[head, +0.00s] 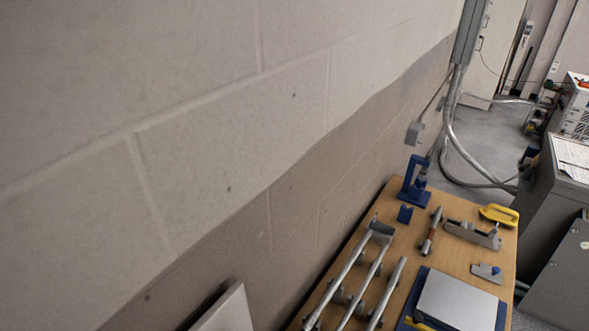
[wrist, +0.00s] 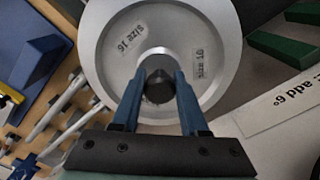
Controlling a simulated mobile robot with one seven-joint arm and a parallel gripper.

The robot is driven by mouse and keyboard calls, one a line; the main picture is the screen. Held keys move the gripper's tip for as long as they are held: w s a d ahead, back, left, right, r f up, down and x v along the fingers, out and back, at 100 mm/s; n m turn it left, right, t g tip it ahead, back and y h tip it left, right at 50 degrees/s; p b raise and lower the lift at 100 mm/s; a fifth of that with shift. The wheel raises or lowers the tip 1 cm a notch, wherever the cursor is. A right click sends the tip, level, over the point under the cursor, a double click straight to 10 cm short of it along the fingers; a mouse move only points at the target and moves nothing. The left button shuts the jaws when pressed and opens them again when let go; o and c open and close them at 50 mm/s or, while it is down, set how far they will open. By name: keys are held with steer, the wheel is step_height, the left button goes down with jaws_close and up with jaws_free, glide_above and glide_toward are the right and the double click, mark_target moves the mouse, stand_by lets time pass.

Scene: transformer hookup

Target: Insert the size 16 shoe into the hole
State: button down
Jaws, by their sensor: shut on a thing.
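The size 16 shoe (wrist: 205,30) is a round silver-grey metal disc with a raised rim. It fills the upper middle of the wrist view. A white label reading "size 16" is on its left face, and a second, turned label is on its right. My gripper (wrist: 159,82) has two blue fingers, shut on the shoe at its centre, one on each side of the dark round middle. The hole is not clearly visible; the shoe covers much of the wrist view. My gripper and the shoe do not show in the head view.
In the wrist view, a white sign (wrist: 278,108) ending "add 6°" and green blocks (wrist: 285,42) lie right. The head view shows a wooden table (head: 462,262) with metal pipes (head: 362,285), a blue stand (head: 414,183) and a yellow-handled tool (head: 499,215). A block wall (head: 200,130) stands left.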

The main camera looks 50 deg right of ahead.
steer(key=shift+f+b, duration=1.8)
steer(key=shift+f, duration=0.8)
steer(key=shift+f+b, duration=0.9)
steer(key=shift+f, duration=0.65)
steer(key=shift+c, duration=1.8)
jaws_free()
steer(key=shift+s+f, duration=0.1)
step_height(320, 180, up, 5)
steer(key=p, duration=0.5)
